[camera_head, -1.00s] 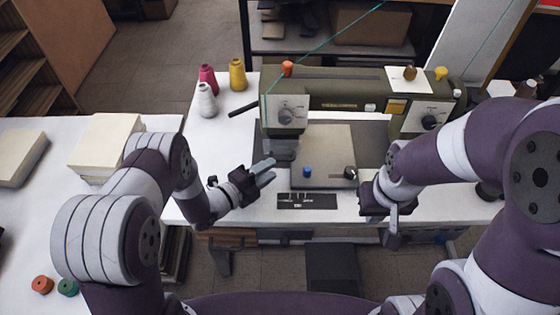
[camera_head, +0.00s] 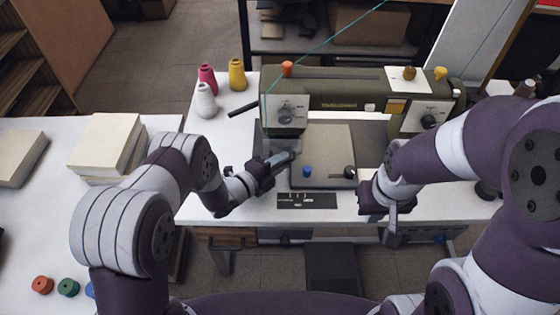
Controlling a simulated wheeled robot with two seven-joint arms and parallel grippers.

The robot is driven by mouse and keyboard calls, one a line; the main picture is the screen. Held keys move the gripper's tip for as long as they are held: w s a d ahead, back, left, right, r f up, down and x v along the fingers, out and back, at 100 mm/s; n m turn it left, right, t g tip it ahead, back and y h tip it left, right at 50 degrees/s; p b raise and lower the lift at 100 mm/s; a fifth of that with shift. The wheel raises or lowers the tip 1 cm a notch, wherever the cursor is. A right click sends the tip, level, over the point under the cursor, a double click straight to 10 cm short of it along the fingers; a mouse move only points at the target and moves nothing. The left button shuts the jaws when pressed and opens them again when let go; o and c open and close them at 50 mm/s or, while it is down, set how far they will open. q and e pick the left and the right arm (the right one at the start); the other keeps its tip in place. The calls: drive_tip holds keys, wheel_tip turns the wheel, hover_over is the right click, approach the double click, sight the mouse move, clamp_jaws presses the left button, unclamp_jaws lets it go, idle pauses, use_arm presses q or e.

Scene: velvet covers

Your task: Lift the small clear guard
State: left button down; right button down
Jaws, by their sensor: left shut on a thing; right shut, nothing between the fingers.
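The olive sewing machine (camera_head: 335,90) stands on the white table, with its head (camera_head: 285,112) at the left end. The small clear guard (camera_head: 281,144) is a faint see-through patch below that head, and its outline is hard to make out. My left gripper (camera_head: 289,157) is at the guard's lower edge, its fingers closed together on it; the fingers partly cover the contact. My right gripper (camera_head: 393,238) is shut and empty, hanging at the table's front edge, well right of the guard.
A beige plate (camera_head: 325,150) with a blue knob (camera_head: 307,171) and a dark knob (camera_head: 349,173) lies right of my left gripper. A dark plate (camera_head: 306,200) is in front. Thread cones (camera_head: 237,74) stand at the back left.

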use_arm(q)
drive_tip(key=shift+r, duration=0.1)
drive_tip(key=shift+s+r+n+g+p, duration=0.3)
drive_tip(key=shift+r+p, duration=0.15)
drive_tip(key=shift+p, duration=0.55)
wheel_tip(320, 180, up, 7)
drive_tip(key=n+g+y+p, duration=0.2)
drive_tip(key=n+g+p, duration=0.4)
drive_tip(key=g+p, duration=0.4)
drive_tip(key=shift+n+y+p, duration=0.3)
drive_tip(key=shift+p, duration=2.05)
drive_tip(key=shift+s+g, duration=0.1)
drive_tip(key=shift+g, duration=0.2)
drive_tip(key=c, duration=1.2)
unclamp_jaws()
